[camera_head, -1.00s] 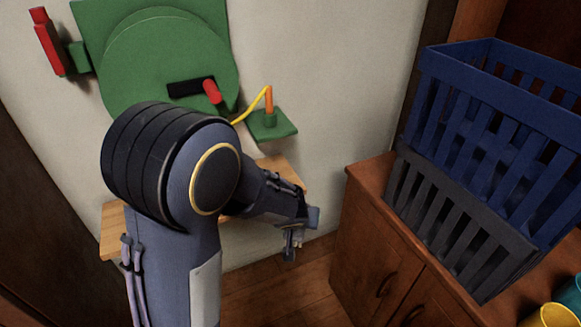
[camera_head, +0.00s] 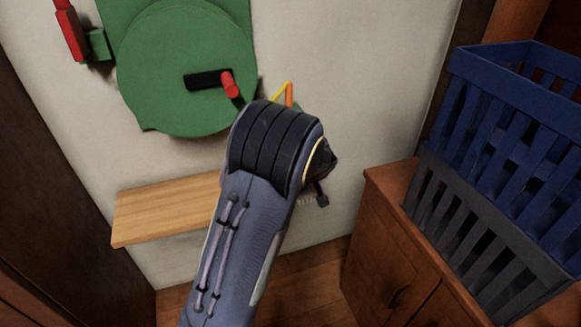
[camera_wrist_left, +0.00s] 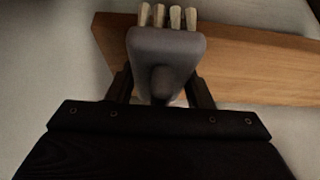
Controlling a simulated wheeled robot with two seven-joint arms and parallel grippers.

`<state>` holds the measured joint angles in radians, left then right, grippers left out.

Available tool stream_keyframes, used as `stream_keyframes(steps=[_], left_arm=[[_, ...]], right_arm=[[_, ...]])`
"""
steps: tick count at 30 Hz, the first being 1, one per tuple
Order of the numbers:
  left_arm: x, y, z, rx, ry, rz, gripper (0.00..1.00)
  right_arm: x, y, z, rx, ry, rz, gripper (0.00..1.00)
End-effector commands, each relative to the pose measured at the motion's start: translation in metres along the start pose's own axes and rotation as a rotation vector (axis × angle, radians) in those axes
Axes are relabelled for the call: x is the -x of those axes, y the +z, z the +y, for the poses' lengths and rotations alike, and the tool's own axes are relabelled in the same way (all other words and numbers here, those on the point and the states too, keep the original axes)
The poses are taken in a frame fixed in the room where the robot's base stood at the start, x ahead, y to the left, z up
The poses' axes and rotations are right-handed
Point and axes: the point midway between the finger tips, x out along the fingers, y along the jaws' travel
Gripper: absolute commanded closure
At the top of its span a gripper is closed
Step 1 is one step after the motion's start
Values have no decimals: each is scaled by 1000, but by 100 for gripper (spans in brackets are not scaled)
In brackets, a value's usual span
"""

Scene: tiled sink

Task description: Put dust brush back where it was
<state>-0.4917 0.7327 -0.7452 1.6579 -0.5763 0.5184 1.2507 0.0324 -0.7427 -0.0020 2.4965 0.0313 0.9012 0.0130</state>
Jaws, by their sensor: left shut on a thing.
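The dust brush (camera_wrist_left: 165,52) shows in the left wrist view, with a grey body, a rounded handle end and several pale bristle tufts at its far end. My left gripper (camera_wrist_left: 160,88) is shut on it, one dark finger on each side. A light wooden wall shelf (camera_wrist_left: 255,62) lies beyond the brush, which overlaps its left end in that view. I cannot tell whether they touch. In the head view the shelf (camera_head: 160,212) is partly covered by my left arm. My right gripper is not in view.
A green round wall unit (camera_head: 180,75) with a red-handled crank hangs above the shelf. A yellow and orange item (camera_head: 288,93) shows behind my arm. At the right, blue (camera_head: 500,130) and grey (camera_head: 470,230) slatted crates stack on a brown cabinet (camera_head: 390,250). Wall below the shelf is bare.

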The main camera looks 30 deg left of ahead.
Motion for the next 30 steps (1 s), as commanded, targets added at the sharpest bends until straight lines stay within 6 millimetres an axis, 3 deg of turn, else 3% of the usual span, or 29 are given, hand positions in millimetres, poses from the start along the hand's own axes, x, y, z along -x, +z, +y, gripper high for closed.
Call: stream_keyframes(steps=[3, 16, 29, 30], left_arm=[[-12, -19, -1, 3, 0, 1, 78], [-38, -60, 0, 0, 0, 1, 78], [-44, -58, 0, -2, 2, 1, 78], [-44, -58, 0, -2, 1, 0, 52]], right_arm=[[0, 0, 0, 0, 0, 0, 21], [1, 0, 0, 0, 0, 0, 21], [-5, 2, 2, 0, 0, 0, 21], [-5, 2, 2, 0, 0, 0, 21]])
